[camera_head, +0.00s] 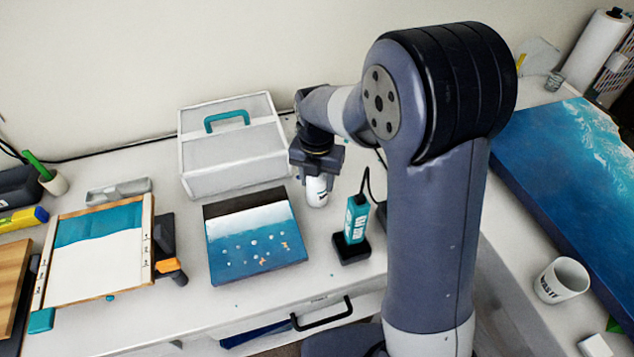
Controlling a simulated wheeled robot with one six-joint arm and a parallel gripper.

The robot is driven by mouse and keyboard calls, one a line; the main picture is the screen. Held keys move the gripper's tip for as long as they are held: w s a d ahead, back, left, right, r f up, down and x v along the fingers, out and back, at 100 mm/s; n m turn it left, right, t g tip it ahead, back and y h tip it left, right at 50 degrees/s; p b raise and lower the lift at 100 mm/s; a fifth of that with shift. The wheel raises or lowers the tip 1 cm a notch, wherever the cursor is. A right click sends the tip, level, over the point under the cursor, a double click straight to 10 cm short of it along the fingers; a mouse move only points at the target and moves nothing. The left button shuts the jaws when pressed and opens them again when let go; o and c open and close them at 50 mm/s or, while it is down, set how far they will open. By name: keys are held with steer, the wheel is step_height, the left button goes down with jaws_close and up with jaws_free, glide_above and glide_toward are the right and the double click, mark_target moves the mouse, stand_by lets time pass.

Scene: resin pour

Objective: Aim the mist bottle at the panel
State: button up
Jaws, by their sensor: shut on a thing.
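My gripper (317,172) is shut on a small white bottle (317,192), which looks like the mist bottle. It hangs roughly upright below the jaws, its top hidden by them. A panel (253,262) painted dark at the back, white in the middle and blue in front lies on the table, just left of the bottle. The blue part has several pale bubble-like spots and a few orange marks. The bottle is near the panel's back right corner. I cannot tell which way its nozzle points.
A teal tool (356,218) with a cable stands in a black base right of the panel. A white case (231,160) with a teal handle is behind. A clipped board (95,262) lies left. A large blue panel (560,180) and a mug (562,280) are at right.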

steer(key=o, duration=1.1)
steer(key=shift+o, duration=0.2)
step_height(320, 180, up, 12)
steer(key=p, duration=0.8)
steer(key=shift+r, duration=0.15)
step_height(320, 180, down, 13)
steer(key=b, duration=0.8)
steer(key=shift+r, duration=0.45)
